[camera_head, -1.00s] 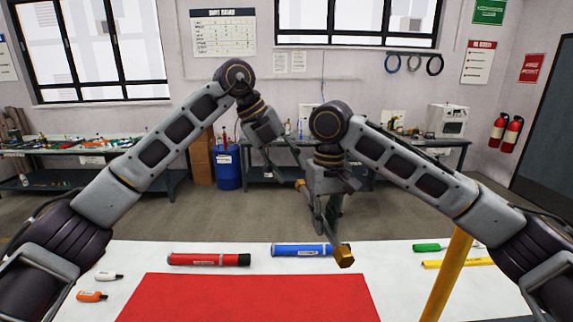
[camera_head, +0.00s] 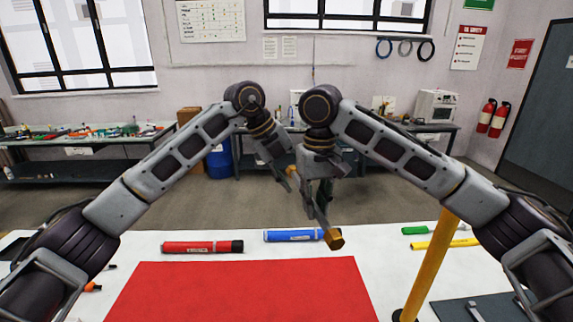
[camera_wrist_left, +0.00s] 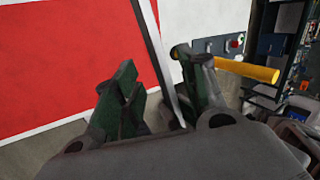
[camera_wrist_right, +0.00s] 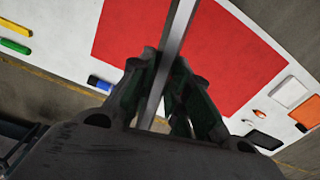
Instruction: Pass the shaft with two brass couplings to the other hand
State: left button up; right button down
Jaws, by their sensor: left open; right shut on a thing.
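The shaft shows in the right wrist view (camera_wrist_right: 166,60) as a grey bar between my right gripper's (camera_wrist_right: 158,85) fingers, which are shut on it. In the head view one brass coupling (camera_head: 334,239) hangs at its low end, below my right gripper (camera_head: 318,203). The other brass coupling (camera_head: 291,171) shows higher, close to my left gripper (camera_head: 284,181). My left gripper is open. In the left wrist view the shaft (camera_wrist_left: 157,50) runs between its spread fingers (camera_wrist_left: 155,80); I cannot tell whether they touch it.
Below is a white table with a red mat (camera_head: 240,290). A red tube (camera_head: 200,247) and a blue tube (camera_head: 292,235) lie behind the mat. A yellow post (camera_head: 432,265) stands at the right, near green (camera_head: 420,231) and yellow (camera_head: 445,243) items. The mat is bare.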

aim_at(299, 187)
pick_arm(q)
jog(key=shift+x, duration=1.9)
grip_shut()
jog(key=shift+r, duration=0.1)
pick_arm(e)
jog(key=c, duration=1.3)
grip_release()
jog(key=shift+o, duration=0.2)
jog(key=shift+r, duration=0.15)
notch_tip(299, 187, up, 12)
jog(key=shift+f, duration=0.2)
jog(key=shift+w, duration=0.1)
